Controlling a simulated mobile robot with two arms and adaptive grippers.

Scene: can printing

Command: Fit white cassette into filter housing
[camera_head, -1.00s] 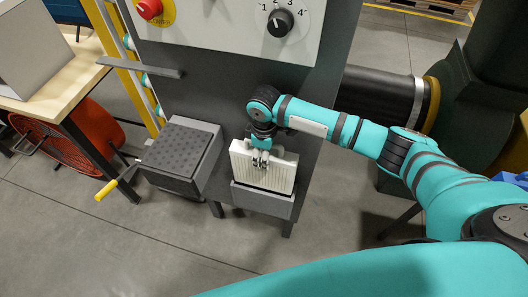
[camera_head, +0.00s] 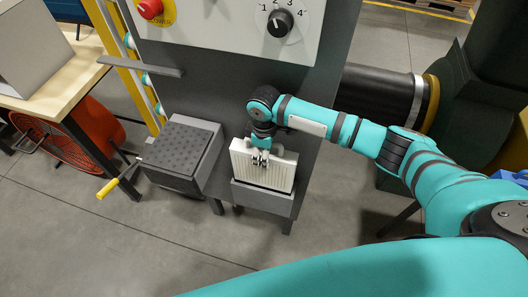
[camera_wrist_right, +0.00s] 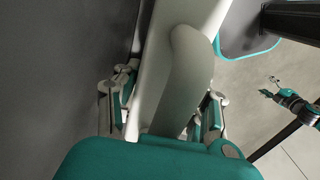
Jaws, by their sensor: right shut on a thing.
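The white cassette (camera_head: 279,172) is an upright ribbed panel in the middle of the head view. The grey filter housing (camera_head: 262,198) is a box at the foot of the dark machine. The cassette's lower edge meets the housing's top; how deep it sits I cannot tell. My right gripper (camera_head: 261,160) is shut on the cassette near its top middle. In the right wrist view, the right gripper's fingers (camera_wrist_right: 165,105) stand on both sides of a pale handle (camera_wrist_right: 187,75). A small teal arm end (camera_wrist_right: 272,90), seemingly my left gripper, shows there at right, too small to read.
A dark step-like box (camera_head: 180,150) stands left of the housing, close to it. A lever with a yellow handle (camera_head: 107,188) sticks out further left. An orange fan (camera_head: 70,150) stands under the wooden table (camera_head: 70,75). The floor in front is clear.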

